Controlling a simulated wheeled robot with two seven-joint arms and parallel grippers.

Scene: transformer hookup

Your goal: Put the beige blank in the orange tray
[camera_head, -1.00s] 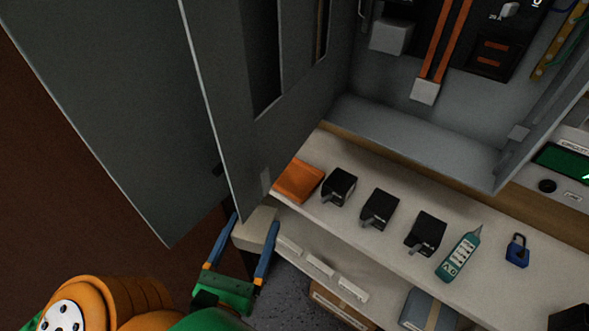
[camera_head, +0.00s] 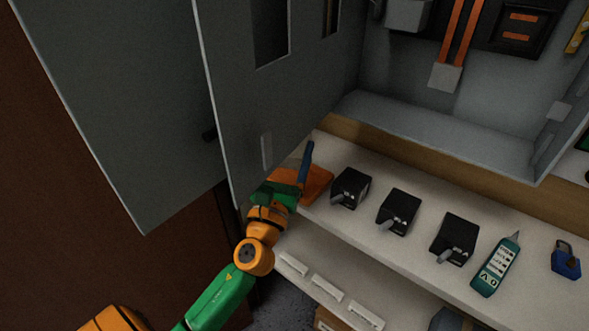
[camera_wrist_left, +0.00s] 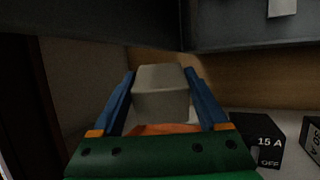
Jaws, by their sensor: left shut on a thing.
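The beige blank (camera_wrist_left: 161,92) is between the blue fingers of my left gripper (camera_wrist_left: 162,98) in the left wrist view, and the gripper is shut on it. In the head view my left gripper (camera_head: 296,172) is over the orange tray (camera_head: 318,182), at the left end of the shelf. The blank is hidden there behind the gripper. The orange tray shows in the left wrist view (camera_wrist_left: 160,129) below the blank. I cannot tell whether the blank touches the tray. My right gripper is not in view.
Black breaker blocks (camera_head: 351,188) stand in a row right of the tray, then a teal tester (camera_head: 495,265) and a blue padlock (camera_head: 566,259). The open grey cabinet door (camera_head: 270,110) hangs close to the left of the tray. Small white labels mark the lower shelf.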

